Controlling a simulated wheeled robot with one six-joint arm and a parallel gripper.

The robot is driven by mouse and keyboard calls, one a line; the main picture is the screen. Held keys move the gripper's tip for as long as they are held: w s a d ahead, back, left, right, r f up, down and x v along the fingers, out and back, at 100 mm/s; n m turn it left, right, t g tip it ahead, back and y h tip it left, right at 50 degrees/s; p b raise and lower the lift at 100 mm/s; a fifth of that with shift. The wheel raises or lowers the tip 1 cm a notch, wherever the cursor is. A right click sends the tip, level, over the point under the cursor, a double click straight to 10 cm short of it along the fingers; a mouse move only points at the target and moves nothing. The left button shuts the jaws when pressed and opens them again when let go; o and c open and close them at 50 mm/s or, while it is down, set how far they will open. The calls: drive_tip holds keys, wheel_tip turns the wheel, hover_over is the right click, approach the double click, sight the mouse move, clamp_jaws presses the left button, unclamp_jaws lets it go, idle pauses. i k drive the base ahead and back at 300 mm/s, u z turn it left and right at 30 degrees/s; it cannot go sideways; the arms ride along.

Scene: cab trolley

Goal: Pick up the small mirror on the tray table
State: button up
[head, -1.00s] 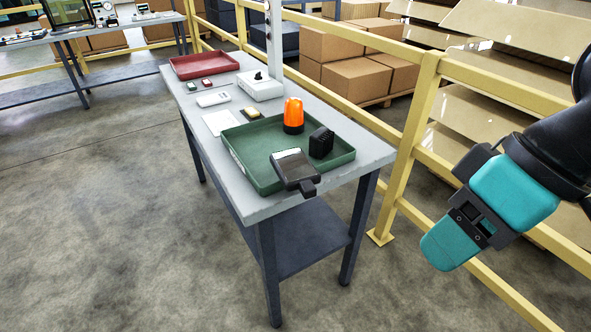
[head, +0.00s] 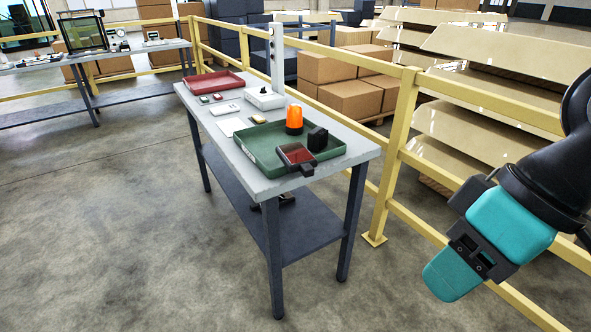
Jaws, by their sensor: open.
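The small mirror (head: 296,154) has a black frame and a short dark handle, and its face shows a reddish reflection. It leans on the near rim of the green tray (head: 262,164), with its handle pointing out over the table edge. The tray stands on the near end of the grey table (head: 262,187). My gripper (head: 468,258), teal and black, hangs at the right of the head view, well apart from the table and the mirror. It is open and nothing shows in it.
An orange beacon (head: 294,120) and a black block (head: 317,138) stand beside the mirror. A red tray (head: 212,84), a white box (head: 264,98) and small items lie farther back. A yellow railing (head: 398,140) runs close along the table's right side. The floor at left is clear.

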sight(294, 156)
drive_tip(key=u, duration=0.25)
drive_tip(key=i, duration=1.2)
drive_tip(key=z, duration=0.25)
